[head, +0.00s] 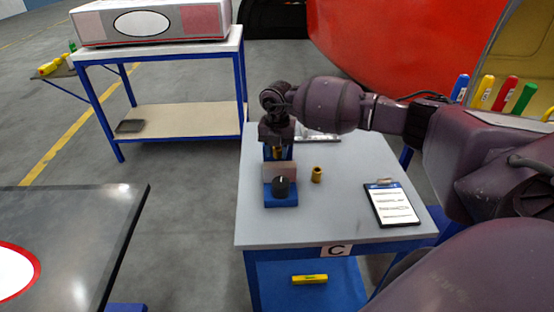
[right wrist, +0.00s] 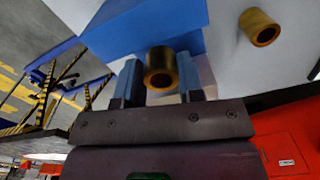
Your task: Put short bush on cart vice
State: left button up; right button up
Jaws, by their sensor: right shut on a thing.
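My right gripper (head: 278,152) points down over the back of the blue vice (head: 281,199) on the cart labelled C. It is shut on a brass bush (right wrist: 160,68), which shows between its two fingers in the right wrist view; whether this is the short one I cannot tell. In that view the vice's blue body (right wrist: 150,25) is right beside the bush; whether they touch is unclear. A second brass bush (head: 316,174) stands on the cart top, right of the vice. It also shows in the right wrist view (right wrist: 260,27). My left gripper is not in view.
The grey cart top (head: 335,222) also holds a clipboard (head: 391,204) at the right. A yellow item (head: 309,279) lies on its lower shelf. A dark table (head: 105,220) stands at left, and a blue-framed workbench (head: 185,48) behind. Colored-handled tools (head: 504,93) are at far right.

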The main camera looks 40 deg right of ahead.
jog(key=shift+f, duration=1.75)
jog(key=shift+f, duration=0.1)
jog(key=o, duration=0.7)
notch_tip(320, 180, up, 12)
jog(key=shift+r, duration=0.1)
